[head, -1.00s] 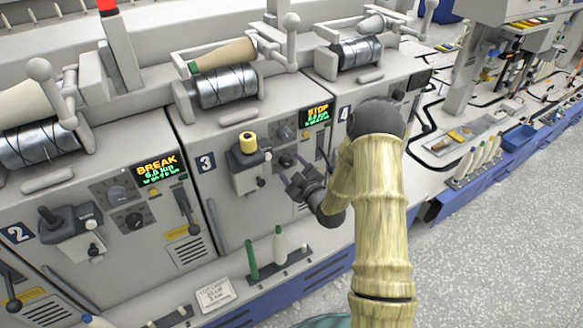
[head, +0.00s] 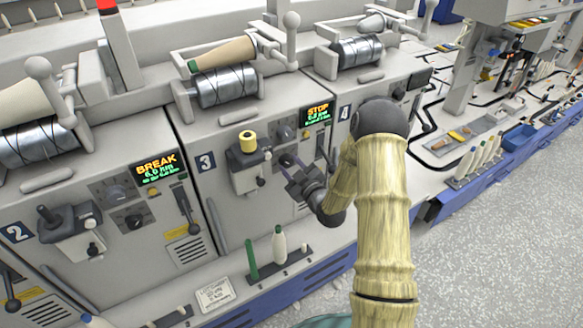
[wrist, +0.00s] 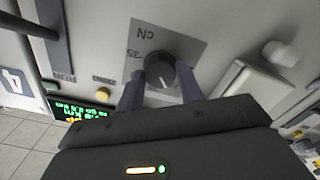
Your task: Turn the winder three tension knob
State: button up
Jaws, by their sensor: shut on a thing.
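The tension knob (wrist: 160,72) is a dark round knob with a pale pointer mark, on a grey dial plate (wrist: 190,48) with "cN" and "35" printed on it. In the head view it is the lower dark knob (head: 286,159) on the front of winder three (head: 233,115). My gripper (head: 291,168) reaches the panel there. In the wrist view my gripper (wrist: 161,76) has one finger on each side of the knob and is shut on it. The fingers and wrist hide part of the dial plate.
Above the knob are another dial (head: 285,132) and a display (head: 316,115) reading STOP. A lever (head: 322,147) is close on the right. Green and white bobbins stand on the ledge below.

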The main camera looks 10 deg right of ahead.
jog(key=m, duration=0.9)
jog(key=shift+m, duration=0.3)
jog(key=m, duration=0.3)
jog(key=shift+m, duration=0.4)
jog(key=m+p, duration=0.1)
jog(key=m, duration=0.3)
jog(key=shift+f+m, duration=0.1)
jog(key=shift+m, duration=0.2)
jog(key=o, duration=1)
jog(key=shift+s, duration=0.1)
